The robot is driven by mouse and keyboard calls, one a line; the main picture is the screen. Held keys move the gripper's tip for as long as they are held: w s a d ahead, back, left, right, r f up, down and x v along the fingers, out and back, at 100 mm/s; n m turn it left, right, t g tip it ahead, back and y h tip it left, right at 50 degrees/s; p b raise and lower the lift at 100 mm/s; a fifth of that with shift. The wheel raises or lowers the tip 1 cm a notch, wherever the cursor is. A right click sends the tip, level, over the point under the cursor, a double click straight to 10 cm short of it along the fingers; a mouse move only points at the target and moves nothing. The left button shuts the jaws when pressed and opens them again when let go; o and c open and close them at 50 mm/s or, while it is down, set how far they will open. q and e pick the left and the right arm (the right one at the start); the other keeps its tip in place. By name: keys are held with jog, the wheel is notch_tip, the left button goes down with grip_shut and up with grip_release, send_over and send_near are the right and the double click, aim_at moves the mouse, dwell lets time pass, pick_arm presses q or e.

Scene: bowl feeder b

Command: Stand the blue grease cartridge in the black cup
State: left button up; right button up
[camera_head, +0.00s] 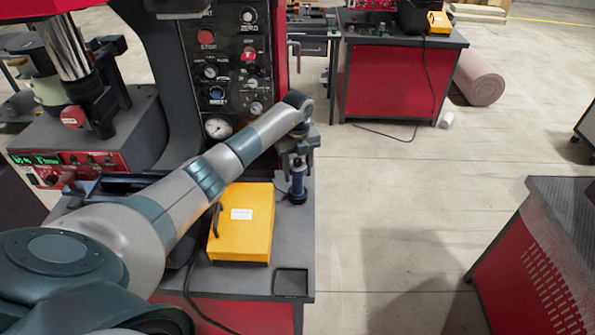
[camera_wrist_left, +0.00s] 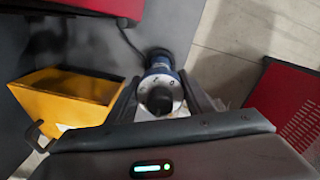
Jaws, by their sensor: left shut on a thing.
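The blue grease cartridge (camera_head: 298,180) is upright near the right edge of the grey bench. My left gripper (camera_head: 297,161) is above it, pointing down, with its fingers shut on the upper part. In the left wrist view the cartridge (camera_wrist_left: 161,70) shows end-on between the fingers (camera_wrist_left: 160,92), with a pale end face and dark knob toward the camera. A dark round base, seemingly the black cup (camera_head: 297,198), shows at the cartridge's lower end. I cannot tell whether the cartridge is fully seated in it. My right gripper is not in view.
A yellow case (camera_head: 242,225) lies on the bench left of the cartridge, under my left arm. A control panel (camera_head: 225,70) rises behind. A shallow black square tray (camera_head: 291,282) is at the front corner. The bench's right edge is close to the cartridge.

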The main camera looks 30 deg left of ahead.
pick_arm(q)
jog(key=o, duration=1.2)
jog(key=shift+r, duration=0.1)
notch_tip(320, 180, up, 10)
jog(key=p, duration=0.7)
jog(key=shift+r, duration=1.05)
jog(key=shift+f, duration=0.1)
